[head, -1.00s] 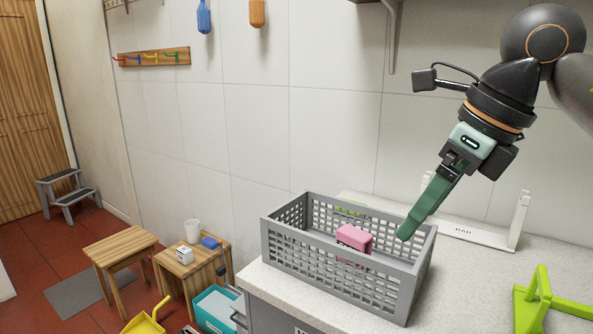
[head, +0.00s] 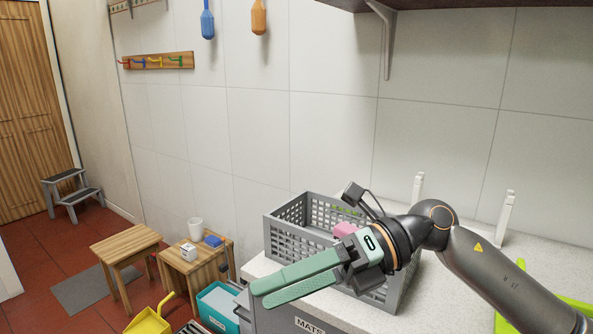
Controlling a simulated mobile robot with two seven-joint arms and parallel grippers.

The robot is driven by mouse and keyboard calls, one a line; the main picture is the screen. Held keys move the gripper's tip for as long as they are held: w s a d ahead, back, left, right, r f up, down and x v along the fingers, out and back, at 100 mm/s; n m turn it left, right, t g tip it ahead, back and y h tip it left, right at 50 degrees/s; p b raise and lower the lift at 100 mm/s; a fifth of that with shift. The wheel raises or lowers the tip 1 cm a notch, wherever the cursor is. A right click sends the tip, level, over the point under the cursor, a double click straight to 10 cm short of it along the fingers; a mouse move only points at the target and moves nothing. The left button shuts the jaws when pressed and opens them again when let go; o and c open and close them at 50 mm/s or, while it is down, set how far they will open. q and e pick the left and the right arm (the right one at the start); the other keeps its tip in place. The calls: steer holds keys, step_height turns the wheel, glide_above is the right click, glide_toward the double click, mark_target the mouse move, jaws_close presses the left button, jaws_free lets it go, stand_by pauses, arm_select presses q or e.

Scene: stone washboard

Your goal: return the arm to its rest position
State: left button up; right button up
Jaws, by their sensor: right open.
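My right gripper (head: 258,294) has long green fingers and points left, in front of the grey basket's near side and past the counter's front edge. It is open and empty, its two fingers a little apart. My right arm comes in from the lower right, over the counter, and covers much of the basket. My left gripper is not in view.
The grey perforated basket (head: 283,243) stands on the speckled counter (head: 258,266) with a pink block (head: 344,229) inside. A green frame (head: 505,322) lies partly hidden at right. Wooden stools (head: 126,243), a teal bin (head: 218,303) and a yellow scoop (head: 148,321) stand lower left.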

steer(key=w+d+f+m+t+y+p, duration=0.1)
steer(key=w+d+f+m+t+y, duration=0.2)
steer(key=m+t, duration=0.75)
steer(key=w+d+f+m+t+y+p, duration=0.1)
steer(key=w+f+m+t+y+p, duration=0.15)
steer(key=w+m+t, duration=0.7)
steer(key=s+d+f+m+t+h, duration=0.1)
steer(key=s+d+f+m+h, duration=0.15)
steer(key=f+m+h, duration=0.4)
steer(key=s+d+f+m+t+h, duration=0.15)
steer(key=d+f+m+h, duration=0.25)
steer(key=f+m, duration=0.4)
steer(key=s+d+f+m+g+h+p, duration=0.1)
steer(key=s+d+f+m+g+h, duration=0.2)
steer(key=s+f, duration=0.7)
steer(key=s+d+f+m+g+h+p, duration=0.1)
steer(key=s+d+f+m+g+h, duration=0.3)
steer(key=s+f, duration=0.6)
steer(key=shift+s+d+f+m+g, duration=0.15)
steer(key=shift+d+f+m+g, duration=0.4)
steer(key=shift+f+m+g, duration=0.4)
